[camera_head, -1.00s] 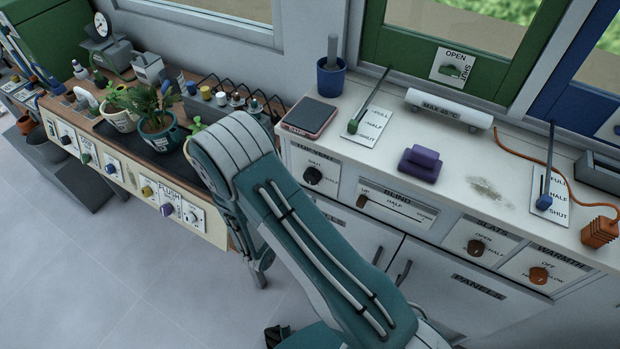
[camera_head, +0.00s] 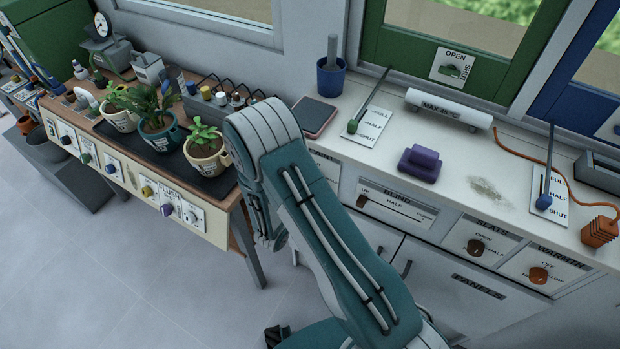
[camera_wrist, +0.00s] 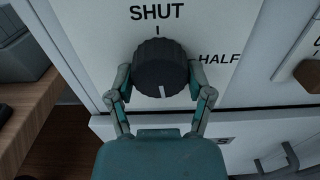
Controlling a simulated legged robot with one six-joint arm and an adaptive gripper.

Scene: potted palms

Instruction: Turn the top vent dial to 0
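The top vent dial (camera_wrist: 160,66) is a round black ribbed knob on a white panel in the wrist view. SHUT is printed above it with a short tick, and HALF is at its right. A white mark on the knob's face points downward. No 0 is visible; the panel below the knob is partly hidden by my gripper. My gripper (camera_wrist: 161,75) has one finger on each side of the knob, spread about its width. The fingertips are very close to its sides; I cannot tell whether they touch. In the head view my arm hides the dial and gripper.
Blind slider (camera_head: 396,209), slats dial (camera_head: 475,247) and warmth dial (camera_head: 538,275) are along the cabinet front to the right. A purple block (camera_head: 420,164) and dark tablet (camera_head: 313,117) lie on the counter. Potted plants (camera_head: 206,152) stand on the bench at left.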

